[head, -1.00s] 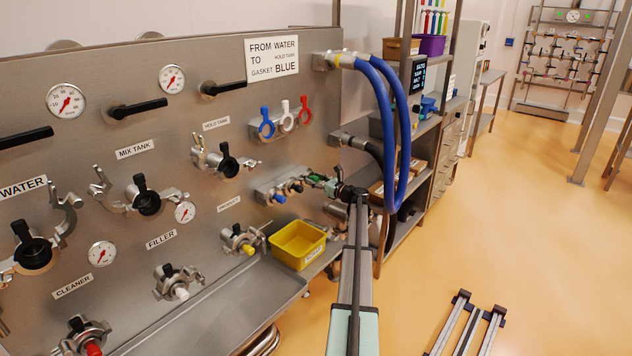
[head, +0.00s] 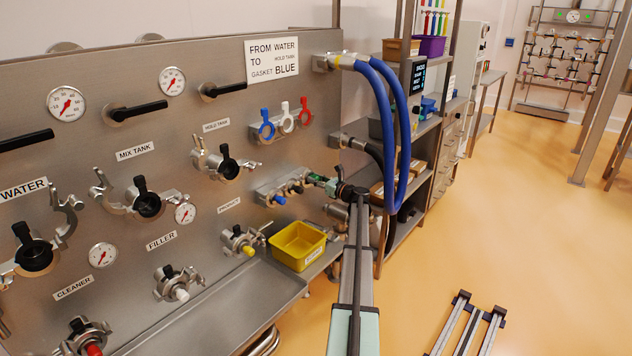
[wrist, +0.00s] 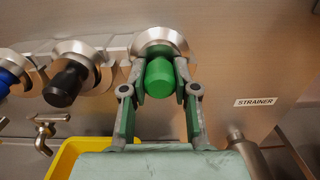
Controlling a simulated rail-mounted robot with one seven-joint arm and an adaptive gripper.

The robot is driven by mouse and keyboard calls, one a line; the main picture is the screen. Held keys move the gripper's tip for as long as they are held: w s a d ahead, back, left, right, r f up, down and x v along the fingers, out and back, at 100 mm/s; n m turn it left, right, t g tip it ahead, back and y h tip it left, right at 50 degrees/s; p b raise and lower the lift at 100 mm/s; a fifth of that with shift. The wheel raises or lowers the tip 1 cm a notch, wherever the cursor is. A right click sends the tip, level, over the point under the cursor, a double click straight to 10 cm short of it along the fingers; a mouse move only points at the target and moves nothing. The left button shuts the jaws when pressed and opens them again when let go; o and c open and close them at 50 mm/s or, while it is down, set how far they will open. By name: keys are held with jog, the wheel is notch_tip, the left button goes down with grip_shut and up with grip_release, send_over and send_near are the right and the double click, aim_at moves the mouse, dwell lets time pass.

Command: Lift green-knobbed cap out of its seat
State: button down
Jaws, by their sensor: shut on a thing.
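The green-knobbed cap has a green knob (wrist: 160,78) on a round steel disc (wrist: 160,42), seen in the middle of the wrist view. My gripper (wrist: 161,92) is shut on the knob, with one finger on each side of it. In the head view my gripper (head: 338,188) is at the right end of the cap rail (head: 268,191), and the cap is small and partly hidden by the fingers. The disc is at or very close to its seat; I cannot tell whether they touch.
A black-knobbed cap (wrist: 68,82) and a blue-knobbed cap (wrist: 8,80) sit left of the green one. A yellow bin (head: 299,246) is below. Blue hoses (head: 402,130) hang just right of my gripper.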

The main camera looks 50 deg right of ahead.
aim_at(314, 176)
jog(key=shift+w+a+r+p, duration=0.15)
jog(key=shift+r+p, duration=0.4)
jog(key=shift+r, duration=0.65)
jog(key=shift+w+a+r+p, duration=0.1)
jog(key=shift+r+p, duration=0.4)
jog(key=shift+r, duration=0.7)
jog(key=shift+d, duration=0.1)
jog(key=s, duration=0.9)
jog(key=shift+s+f+p, duration=0.15)
jog(key=shift+p, duration=0.15)
